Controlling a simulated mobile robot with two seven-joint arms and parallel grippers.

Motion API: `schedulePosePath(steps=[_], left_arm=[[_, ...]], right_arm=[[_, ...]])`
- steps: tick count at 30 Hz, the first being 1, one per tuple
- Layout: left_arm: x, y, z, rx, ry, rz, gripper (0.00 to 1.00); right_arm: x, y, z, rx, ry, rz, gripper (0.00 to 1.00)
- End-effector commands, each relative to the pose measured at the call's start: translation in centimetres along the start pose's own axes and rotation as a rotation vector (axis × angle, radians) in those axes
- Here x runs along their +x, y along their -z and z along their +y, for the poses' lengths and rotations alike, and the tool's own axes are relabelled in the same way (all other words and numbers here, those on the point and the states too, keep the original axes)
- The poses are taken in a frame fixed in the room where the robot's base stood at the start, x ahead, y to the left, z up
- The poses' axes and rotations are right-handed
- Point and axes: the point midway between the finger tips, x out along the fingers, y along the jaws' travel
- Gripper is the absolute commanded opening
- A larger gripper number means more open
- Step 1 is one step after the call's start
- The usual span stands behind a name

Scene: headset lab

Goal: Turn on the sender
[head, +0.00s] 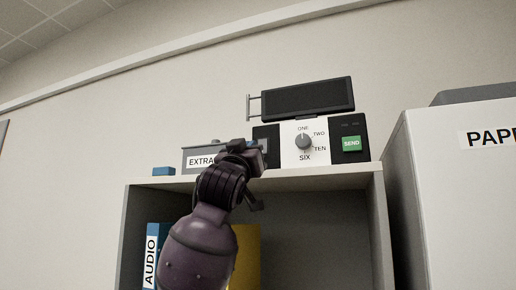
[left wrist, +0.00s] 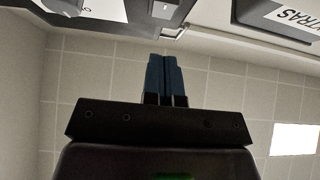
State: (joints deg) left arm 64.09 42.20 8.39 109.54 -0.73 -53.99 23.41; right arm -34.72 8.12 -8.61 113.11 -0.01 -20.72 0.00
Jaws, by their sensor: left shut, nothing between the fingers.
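The sender (head: 266,131) is a black box with a white front panel on top of a shelf unit. Its grey dial (head: 303,142) sits among the labels ONE, TWO, TEN and SIX, with a green SEND button (head: 351,143) to the right. A dark screen (head: 308,98) is above it; it shows nothing lit. My left gripper (head: 262,152) is in front of the sender's left end and hides part of it. In the left wrist view its blue fingers (left wrist: 166,80) are together and empty. Part of the sender's white panel (left wrist: 100,9) shows at the top left there. My right gripper is out of view.
A grey box labelled EXTRAS (head: 200,160) stands left of the sender, partly behind my gripper. A small blue block (head: 164,171) lies at the shelf top's left end. Binders (head: 152,255) stand below. A large white cabinet (head: 450,200) stands close on the right.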

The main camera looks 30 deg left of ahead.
Motion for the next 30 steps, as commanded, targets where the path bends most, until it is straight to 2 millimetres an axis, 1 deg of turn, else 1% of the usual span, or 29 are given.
schedulePosePath(steps=[1,3,7,12,25,30], left_arm=[[1.1,0.2,0.0,0.001,0.0,-0.002,0.0],[2.2,-0.1,0.0,0.001,0.001,-0.004,0.0],[3.3,-1.6,0.0,0.002,0.0,-0.004,0.0],[4.2,-2.5,0.0,0.001,0.001,-0.001,0.0],[4.3,-2.9,0.0,0.001,0.0,0.001,0.0],[3.5,-2.4,-0.3,-0.001,0.0,0.023,0.0]], right_arm=[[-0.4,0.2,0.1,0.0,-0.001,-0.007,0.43],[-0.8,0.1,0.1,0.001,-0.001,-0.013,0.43],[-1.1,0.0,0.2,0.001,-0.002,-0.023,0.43],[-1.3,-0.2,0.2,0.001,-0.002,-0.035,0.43],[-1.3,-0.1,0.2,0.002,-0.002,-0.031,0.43],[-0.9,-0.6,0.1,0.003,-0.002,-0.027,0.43]])
